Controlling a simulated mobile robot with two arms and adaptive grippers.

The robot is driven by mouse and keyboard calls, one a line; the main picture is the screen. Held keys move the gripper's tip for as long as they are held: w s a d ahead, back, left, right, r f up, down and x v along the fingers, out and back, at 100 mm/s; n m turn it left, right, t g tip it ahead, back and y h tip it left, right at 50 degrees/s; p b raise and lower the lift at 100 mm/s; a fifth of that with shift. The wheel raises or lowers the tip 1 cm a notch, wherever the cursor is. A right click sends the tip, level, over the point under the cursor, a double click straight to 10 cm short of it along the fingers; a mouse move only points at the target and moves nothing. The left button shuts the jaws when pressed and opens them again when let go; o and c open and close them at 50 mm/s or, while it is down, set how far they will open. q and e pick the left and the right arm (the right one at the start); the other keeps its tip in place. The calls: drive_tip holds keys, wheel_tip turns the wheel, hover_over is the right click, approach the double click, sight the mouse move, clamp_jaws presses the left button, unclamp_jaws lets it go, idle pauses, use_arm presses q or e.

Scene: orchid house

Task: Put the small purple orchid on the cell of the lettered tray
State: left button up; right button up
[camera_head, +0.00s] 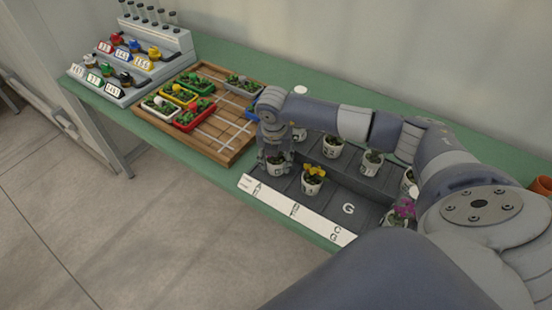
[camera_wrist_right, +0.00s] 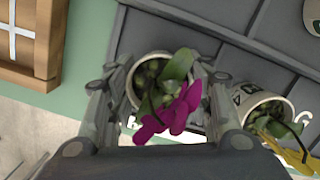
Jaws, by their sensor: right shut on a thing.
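The lettered tray (camera_head: 330,200) is dark grey, with a white lettered strip along its front and a G on one bare cell. My right gripper (camera_head: 274,152) is shut on a small white pot (camera_head: 276,166) at the tray's left end. In the wrist view, the fingers of the right gripper (camera_wrist_right: 158,88) grip this pot (camera_wrist_right: 134,88) from both sides, and the small purple orchid (camera_wrist_right: 172,115) leans out of it. The pot looks upright over the left cell; I cannot tell whether it touches the tray. My left gripper is out of view.
A pot with yellow flowers (camera_head: 313,173) stands beside it on the tray. Several pots stand on the raised back row. Another magenta orchid (camera_head: 403,209) is at the right, partly behind my arm. A wooden board (camera_head: 226,141) with coloured trays lies to the left.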

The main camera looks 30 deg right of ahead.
sight(275, 163)
drive_tip(key=shift+f, duration=0.1)
drive_tip(key=shift+f, duration=0.15)
drive_tip(key=o, duration=1.1)
drive_tip(key=shift+o, duration=0.2)
drive_tip(key=shift+r, duration=0.25)
wheel_tip(275, 163, up, 12)
drive_tip(key=s+a+b, duration=0.1)
drive_tip(key=b, duration=0.1)
drive_tip(key=shift+s+a+b, duration=0.15)
drive_tip(key=shift+b, duration=0.15)
drive_tip(key=shift+f, duration=0.1)
